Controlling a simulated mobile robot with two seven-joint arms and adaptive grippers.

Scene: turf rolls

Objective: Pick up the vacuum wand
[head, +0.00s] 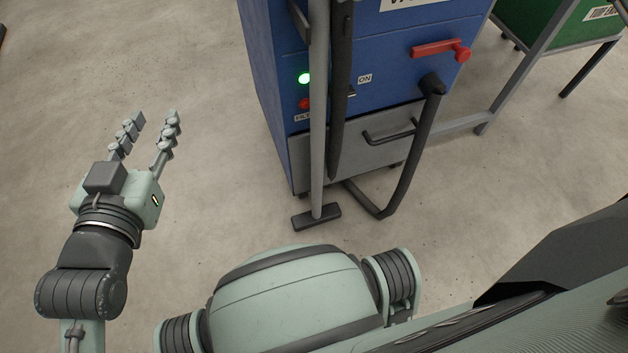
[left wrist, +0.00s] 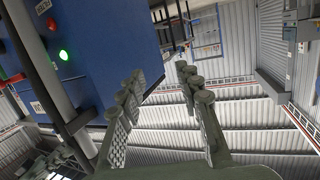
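The vacuum wand (head: 318,120) is a long grey tube with a flat dark nozzle at its foot. In the head view it stands upright in front of the blue vacuum cabinet (head: 262,70), its nozzle at the floor and its top out of frame. My left gripper (head: 157,118) is open and empty, to the left of the wand and apart from it. In the left wrist view the open fingers (left wrist: 158,80) have nothing between them, and the blue cabinet (left wrist: 105,45) is to their left. My right gripper is not in view.
A black hose (head: 408,165) loops down in front of the cabinet. A red lever (head: 440,49) and a grey drawer with a handle (head: 388,137) are on its front. A green bin (head: 555,25) on a metal frame stands at the upper right. The floor at left is clear.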

